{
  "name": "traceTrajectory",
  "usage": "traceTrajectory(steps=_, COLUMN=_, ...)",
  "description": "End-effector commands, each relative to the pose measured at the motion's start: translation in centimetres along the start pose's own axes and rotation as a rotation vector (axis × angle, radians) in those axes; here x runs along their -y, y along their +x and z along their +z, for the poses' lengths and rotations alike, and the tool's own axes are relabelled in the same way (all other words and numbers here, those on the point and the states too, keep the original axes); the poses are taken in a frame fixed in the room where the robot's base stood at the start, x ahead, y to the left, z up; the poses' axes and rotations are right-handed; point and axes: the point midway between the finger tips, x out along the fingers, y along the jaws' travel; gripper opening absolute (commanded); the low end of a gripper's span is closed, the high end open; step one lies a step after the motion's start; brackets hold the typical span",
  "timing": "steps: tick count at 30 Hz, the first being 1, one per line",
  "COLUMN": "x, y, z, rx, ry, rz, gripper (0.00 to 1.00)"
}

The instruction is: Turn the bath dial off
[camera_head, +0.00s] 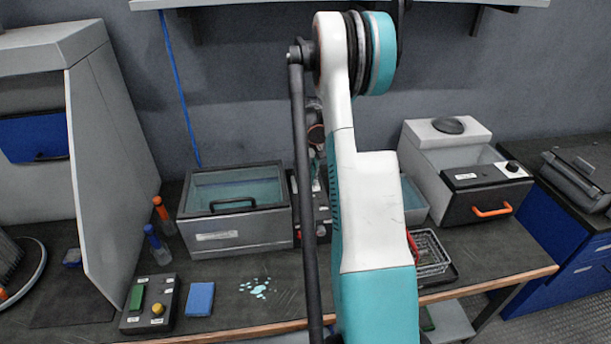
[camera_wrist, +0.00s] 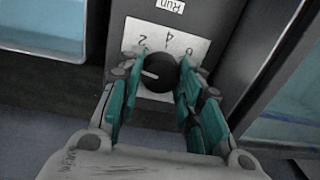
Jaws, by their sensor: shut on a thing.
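In the wrist view, a round black dial (camera_wrist: 157,76) sits on a white numbered plate (camera_wrist: 165,42) on a dark panel. A pale pointer line on the dial points to the left in the picture. My gripper (camera_wrist: 157,66) has one teal finger on each side of the dial and is shut on it. The dark control panel (camera_head: 324,212) between the glass-lidded bath (camera_head: 240,238) and a second tank (camera_head: 413,202) shows only partly in the head view. My arm hides the dial and most of my gripper there.
A grey box with an orange handle (camera_head: 492,211) and its own black knob (camera_head: 511,167) stands at right. A wire basket (camera_head: 430,252), a blue sponge (camera_head: 200,299), a button box (camera_head: 150,303) and a pale spill (camera_head: 255,289) are on the bench. A shelf hangs above.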

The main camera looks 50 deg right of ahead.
Motion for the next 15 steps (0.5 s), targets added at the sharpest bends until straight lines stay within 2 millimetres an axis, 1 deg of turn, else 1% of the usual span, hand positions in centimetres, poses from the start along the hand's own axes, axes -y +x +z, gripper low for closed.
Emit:
traceTrajectory(steps=6, x=-0.01, y=0.00, z=-0.03, rx=0.007, ry=-0.106, rz=0.000, gripper=0.09)
traceTrajectory(steps=15, x=-0.01, y=0.01, z=-0.05, rx=0.010, ry=-0.166, rz=0.000, gripper=0.09)
